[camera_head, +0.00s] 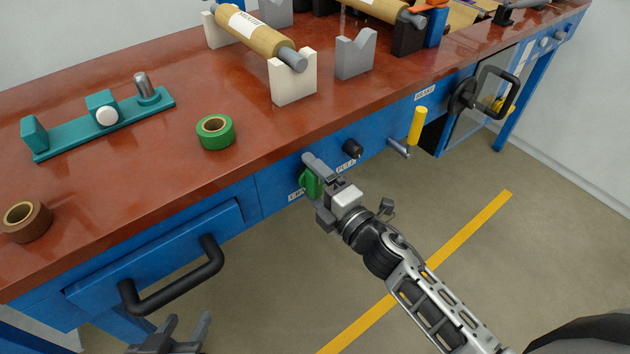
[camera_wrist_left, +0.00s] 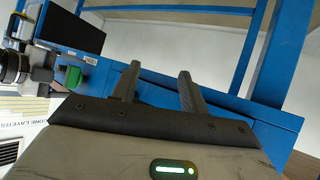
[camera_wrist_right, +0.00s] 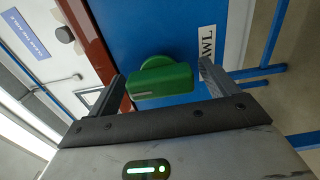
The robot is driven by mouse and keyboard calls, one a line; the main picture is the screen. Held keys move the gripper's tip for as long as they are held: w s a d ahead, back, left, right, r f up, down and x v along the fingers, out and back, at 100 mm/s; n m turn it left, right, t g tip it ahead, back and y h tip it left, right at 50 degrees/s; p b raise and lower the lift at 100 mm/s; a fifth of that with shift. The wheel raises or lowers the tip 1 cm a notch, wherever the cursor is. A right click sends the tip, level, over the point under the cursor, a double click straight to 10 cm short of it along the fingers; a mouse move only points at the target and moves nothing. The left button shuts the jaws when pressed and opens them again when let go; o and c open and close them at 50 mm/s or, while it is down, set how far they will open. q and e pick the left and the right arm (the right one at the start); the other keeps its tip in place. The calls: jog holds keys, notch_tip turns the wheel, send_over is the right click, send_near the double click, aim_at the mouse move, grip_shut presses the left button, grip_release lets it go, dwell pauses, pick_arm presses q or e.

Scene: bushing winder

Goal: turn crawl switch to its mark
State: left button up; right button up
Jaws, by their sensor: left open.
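The crawl switch is a green bar-shaped knob (camera_head: 311,184) on the blue front panel of the bench; it fills the space between the fingers in the right wrist view (camera_wrist_right: 160,79). My right gripper (camera_head: 314,180) is at the knob, with one finger on each side. Slim gaps seem to show beside the knob, so the fingers look open around it. A white label ending in "AWL" (camera_wrist_right: 207,45) is beside the knob. I cannot make out the switch's mark. My left gripper (camera_head: 185,333) is open and empty, low in front of the drawer.
A black drawer handle (camera_head: 172,283) sticks out left of the switch. A black knob (camera_head: 352,148) and a yellow-gripped crank (camera_head: 417,125) are to its right. Green tape (camera_head: 215,132) lies on the red bench top (camera_head: 150,185). The floor in front is free.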

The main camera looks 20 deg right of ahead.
pick_arm(q)
jog(key=shift+w+d+f+b, duration=0.15)
jog(key=shift+f+b, duration=0.1)
jog(key=shift+b, duration=0.65)
pick_arm(e)
jog(key=v, duration=1.6)
pick_arm(q)
jog(key=shift+f, duration=0.1)
jog(key=p, duration=0.1)
jog(key=r+p, duration=0.1)
jog(key=p, duration=0.1)
jog(key=shift+a+r, duration=0.1)
jog(key=shift+a, duration=0.15)
pick_arm(e)
jog(key=s+a+f+m+g+h, duration=0.1)
jog(key=a+f+m+g, duration=0.1)
jog(key=m, duration=0.8)
jog(key=s+a+f+m+g+h, duration=0.1)
jog(key=a+f+m+g, duration=0.2)
jog(key=m, duration=0.7)
jog(key=shift+s+f+g+h, duration=0.35)
jog(key=shift+f+g+h, duration=0.1)
jog(key=shift+g, duration=0.25)
jog(key=shift+a, duration=0.1)
